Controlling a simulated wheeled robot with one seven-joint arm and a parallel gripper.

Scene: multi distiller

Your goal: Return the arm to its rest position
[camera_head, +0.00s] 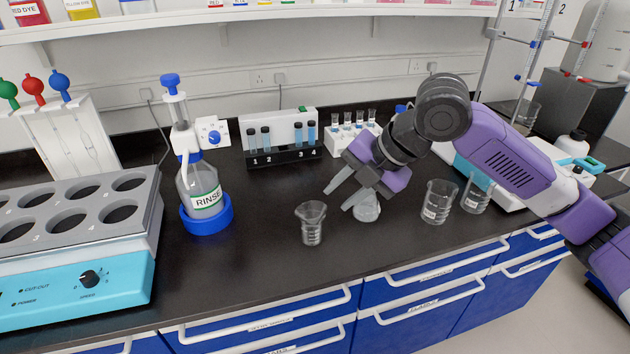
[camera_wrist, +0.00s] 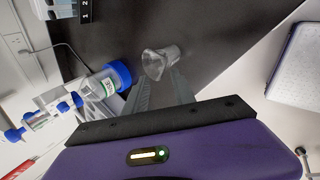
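My gripper (camera_head: 340,195) hangs above the bench near its middle. Its two fingers are apart with nothing visible between them, so it is open. My purple arm reaches in from the right. In the wrist view my gripper's fingers (camera_wrist: 158,92) point toward a clear conical beaker (camera_wrist: 160,62). That beaker stands upright on the black bench, left of the gripper and apart from it, in the head view (camera_head: 312,222). Another clear vessel (camera_head: 367,208) stands just below and behind the gripper, partly hidden by it.
Two beakers (camera_head: 438,203) stand right of the gripper. The RINSE bottle (camera_head: 205,195) sits in a blue holder to the left. Tube racks (camera_head: 282,156) stand behind. A grey and cyan heating block (camera_head: 60,265) fills the far left. Bare bench (camera_head: 262,235) lies between bottle and conical beaker.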

